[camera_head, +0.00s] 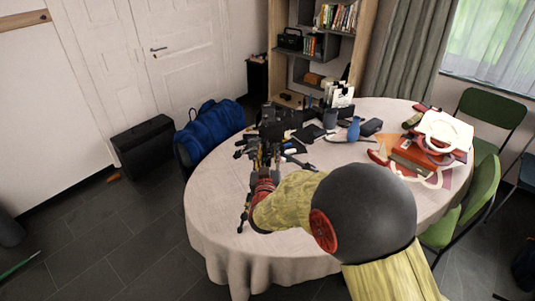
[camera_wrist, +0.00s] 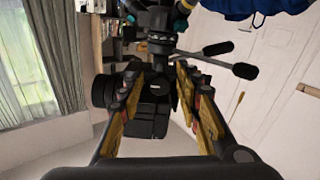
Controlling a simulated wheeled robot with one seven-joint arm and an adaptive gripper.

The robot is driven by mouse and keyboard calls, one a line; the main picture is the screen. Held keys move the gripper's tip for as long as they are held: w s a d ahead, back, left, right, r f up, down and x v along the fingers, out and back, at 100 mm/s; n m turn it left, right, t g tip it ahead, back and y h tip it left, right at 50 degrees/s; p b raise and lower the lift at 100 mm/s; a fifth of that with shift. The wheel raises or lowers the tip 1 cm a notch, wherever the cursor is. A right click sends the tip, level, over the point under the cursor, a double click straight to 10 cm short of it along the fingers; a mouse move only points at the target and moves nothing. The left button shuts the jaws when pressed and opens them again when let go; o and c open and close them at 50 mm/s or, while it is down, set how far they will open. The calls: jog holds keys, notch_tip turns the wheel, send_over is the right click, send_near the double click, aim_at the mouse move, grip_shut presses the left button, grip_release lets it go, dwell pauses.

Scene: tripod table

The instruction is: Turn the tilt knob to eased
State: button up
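The black tripod head (camera_wrist: 160,45) fills the upper middle of the wrist view, with blue-green accents near its top. Two dark handles (camera_wrist: 218,48) stick out from it to the right. I cannot pick out the tilt knob or its setting for certain. In the head view the dark tripod (camera_head: 270,128) stands on the near left part of the table, partly behind my arm. My gripper (camera_wrist: 157,80) has its two fingers apart, with dark tripod parts between and beyond the tips. Contact cannot be told. In the head view my gripper (camera_head: 262,168) is right at the tripod.
The round table (camera_head: 225,220) has a pale cloth. A blue bag (camera_head: 212,127) is behind left. Green chairs (camera_head: 470,205) stand at right. The near left cloth is clear.

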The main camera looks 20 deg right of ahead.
grip_shut()
jog(key=shift+n, duration=0.3)
dwell(0.3)
jog(key=n+p, duration=0.2)
jog(key=n, duration=0.1)
jog(key=shift+r+p, duration=0.1)
jog(key=shift+p, duration=0.3)
jog(key=n+p, duration=0.2)
jog(key=n, duration=0.3)
jog(key=shift+p, duration=0.3)
jog(key=n+p, duration=0.3)
jog(key=n, duration=0.2)
jog(key=shift+n+p, duration=0.9)
jog(key=shift+n, duration=1.2)
jog(key=shift+f, duration=0.2)
jog(key=shift+o, duration=0.9)
grip_release()
